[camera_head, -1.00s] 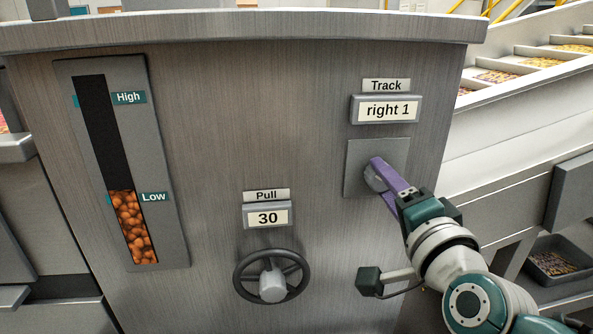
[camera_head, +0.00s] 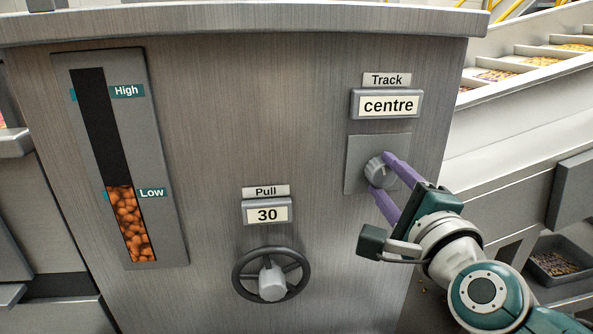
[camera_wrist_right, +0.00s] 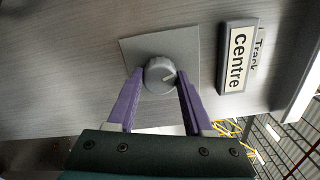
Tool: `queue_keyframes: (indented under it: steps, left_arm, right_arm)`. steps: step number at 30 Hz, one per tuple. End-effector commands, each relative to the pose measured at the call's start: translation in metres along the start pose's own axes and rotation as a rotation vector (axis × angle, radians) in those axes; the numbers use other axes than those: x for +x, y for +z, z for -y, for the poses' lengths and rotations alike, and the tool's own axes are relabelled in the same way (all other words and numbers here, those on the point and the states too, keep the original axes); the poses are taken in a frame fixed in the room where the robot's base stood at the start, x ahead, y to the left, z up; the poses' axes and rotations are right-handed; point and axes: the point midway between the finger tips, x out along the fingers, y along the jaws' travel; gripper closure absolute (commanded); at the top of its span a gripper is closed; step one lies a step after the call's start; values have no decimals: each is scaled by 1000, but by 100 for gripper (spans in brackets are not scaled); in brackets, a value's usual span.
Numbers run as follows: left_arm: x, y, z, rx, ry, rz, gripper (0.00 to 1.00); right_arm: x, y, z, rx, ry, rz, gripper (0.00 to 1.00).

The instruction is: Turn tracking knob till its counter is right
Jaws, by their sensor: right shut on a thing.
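The grey tracking knob (camera_head: 376,171) sits on a square plate (camera_head: 356,152) on the metal panel. Its counter (camera_head: 387,105), under the "Track" label (camera_head: 387,80), reads "centre". My right gripper (camera_head: 380,173) has its two purple fingers on either side of the knob and is shut on it. My left gripper is in neither view.
Left of the knob, a "Pull" counter (camera_head: 267,214) reads 30 above a dark handwheel (camera_head: 244,274). A level window (camera_head: 92,112) at the left holds orange candy up to about "Low". A stepped white conveyor (camera_head: 510,90) and a tray (camera_head: 560,266) are at the right.

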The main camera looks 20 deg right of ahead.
Motion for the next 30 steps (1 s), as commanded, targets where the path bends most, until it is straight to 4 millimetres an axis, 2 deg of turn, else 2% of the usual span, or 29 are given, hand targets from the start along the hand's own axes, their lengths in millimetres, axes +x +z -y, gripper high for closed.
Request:
queue_keyframes:
  steps: [13, 14, 21, 30]
  left_arm:
    - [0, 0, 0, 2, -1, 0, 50]
    - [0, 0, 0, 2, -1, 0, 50]
    - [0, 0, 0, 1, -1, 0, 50]
    - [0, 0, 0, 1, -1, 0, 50]
  right_arm:
    - [0, 0, 0, 9, 0, 0, 100]
    - [0, 0, 0, 9, 0, 0, 46]
    - [0, 0, 0, 9, 0, 0, 19]
    - [-3, 0, 0, 8, 1, 0, 19]
